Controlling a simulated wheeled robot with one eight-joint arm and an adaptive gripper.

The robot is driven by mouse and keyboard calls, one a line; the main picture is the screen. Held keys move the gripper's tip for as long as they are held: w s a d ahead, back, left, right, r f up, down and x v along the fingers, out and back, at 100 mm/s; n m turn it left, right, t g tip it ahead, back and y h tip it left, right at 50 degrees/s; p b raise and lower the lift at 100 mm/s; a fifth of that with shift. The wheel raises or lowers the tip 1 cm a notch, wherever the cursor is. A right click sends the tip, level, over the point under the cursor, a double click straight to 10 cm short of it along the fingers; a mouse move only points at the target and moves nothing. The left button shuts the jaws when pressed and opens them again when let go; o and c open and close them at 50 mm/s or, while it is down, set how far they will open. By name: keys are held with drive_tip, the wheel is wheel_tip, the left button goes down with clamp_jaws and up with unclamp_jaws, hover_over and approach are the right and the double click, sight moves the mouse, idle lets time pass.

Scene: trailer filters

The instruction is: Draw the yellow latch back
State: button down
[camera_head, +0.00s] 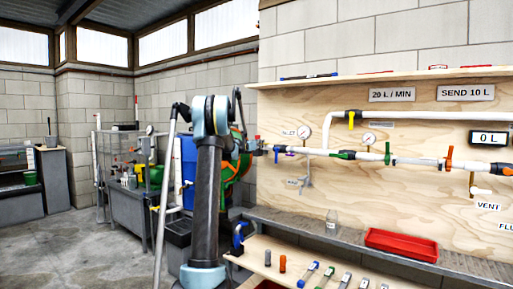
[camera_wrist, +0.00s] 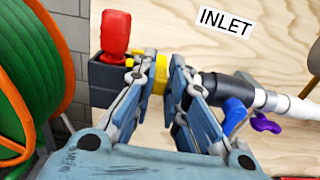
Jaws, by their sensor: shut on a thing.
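The yellow latch (camera_wrist: 160,75) is a small yellow piece on the right side of a dark block (camera_wrist: 103,78) in the wrist view. My gripper (camera_wrist: 164,58) has its two fingers on either side of the latch and is shut on it. The fingers hide parts of it. In the head view my gripper (camera_head: 257,148) is at the left end of the pipework; the latch is too small to make out there.
A red knob (camera_wrist: 115,34) stands on the dark block, close to my left finger. A blue fitting (camera_wrist: 234,115) and a purple handle (camera_wrist: 264,123) are right of my gripper. A green and orange hose reel (camera_wrist: 35,70) is at the left. A red tray (camera_head: 400,245) lies on the shelf below.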

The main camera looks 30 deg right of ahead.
drive_tip(key=shift+s, duration=0.1)
drive_tip(key=c, duration=1.6)
unclamp_jaws()
drive_tip(key=v, duration=1.2)
